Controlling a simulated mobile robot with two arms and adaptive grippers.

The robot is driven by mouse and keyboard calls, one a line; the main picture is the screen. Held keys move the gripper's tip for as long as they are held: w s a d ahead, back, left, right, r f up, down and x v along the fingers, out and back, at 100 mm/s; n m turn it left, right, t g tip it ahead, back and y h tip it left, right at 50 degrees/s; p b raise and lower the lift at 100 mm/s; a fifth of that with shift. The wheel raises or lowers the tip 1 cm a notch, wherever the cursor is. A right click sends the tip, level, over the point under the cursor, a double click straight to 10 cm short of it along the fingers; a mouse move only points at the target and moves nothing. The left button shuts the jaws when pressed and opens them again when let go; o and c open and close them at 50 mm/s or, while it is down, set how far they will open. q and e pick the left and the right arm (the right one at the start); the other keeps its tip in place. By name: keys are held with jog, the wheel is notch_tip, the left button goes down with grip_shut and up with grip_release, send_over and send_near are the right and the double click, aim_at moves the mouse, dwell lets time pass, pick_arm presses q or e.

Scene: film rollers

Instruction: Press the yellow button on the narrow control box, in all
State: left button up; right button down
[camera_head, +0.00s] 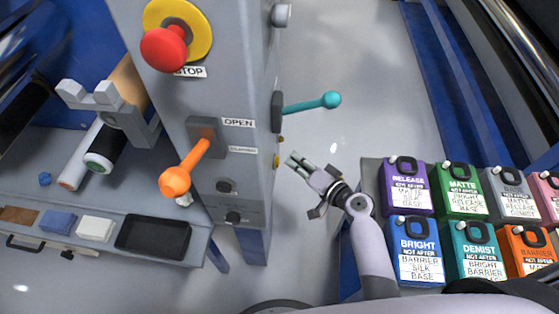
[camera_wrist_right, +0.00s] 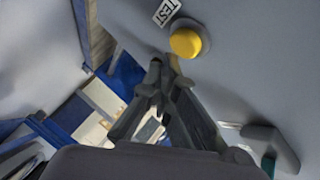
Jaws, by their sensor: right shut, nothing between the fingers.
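The narrow grey control box (camera_head: 222,80) stands upright left of centre in the head view. The yellow button (camera_wrist_right: 186,42) is round, on a grey ring beside a TEST label (camera_wrist_right: 166,12), on the box's side face. In the head view it shows only as a small yellow edge (camera_head: 276,161) on the right side of the box. My right gripper (camera_head: 294,162) is shut and empty, pointing at that side face. In the right wrist view its fingertips (camera_wrist_right: 165,62) are just below and left of the button; I cannot tell if they touch. My left gripper is not in view.
A teal-knobbed lever (camera_head: 328,100) sticks out of the box's right side above my right gripper. The front has a red stop button (camera_head: 165,49) and an orange-knobbed lever (camera_head: 176,181). Several labelled bottles (camera_head: 416,249) stand at right. Floor between is clear.

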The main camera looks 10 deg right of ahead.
jog(key=shift+a, duration=0.1)
dwell(0.6)
jog(key=shift+w+a, duration=0.1)
jog(key=shift+a, duration=0.2)
jog(key=shift+w+a, duration=0.15)
jog(key=shift+a, duration=0.35)
dwell(0.8)
jog(key=shift+d, duration=0.1)
jog(key=shift+s+d+b, duration=0.25)
jog(key=shift+d+b, duration=0.1)
jog(key=shift+d, duration=0.45)
jog(key=d, duration=0.2)
jog(key=s+d+b, duration=0.1)
jog(key=d, duration=0.1)
jog(key=shift+s+d+b, duration=0.2)
jog(key=shift+d+b, duration=0.1)
jog(key=shift+d, duration=0.1)
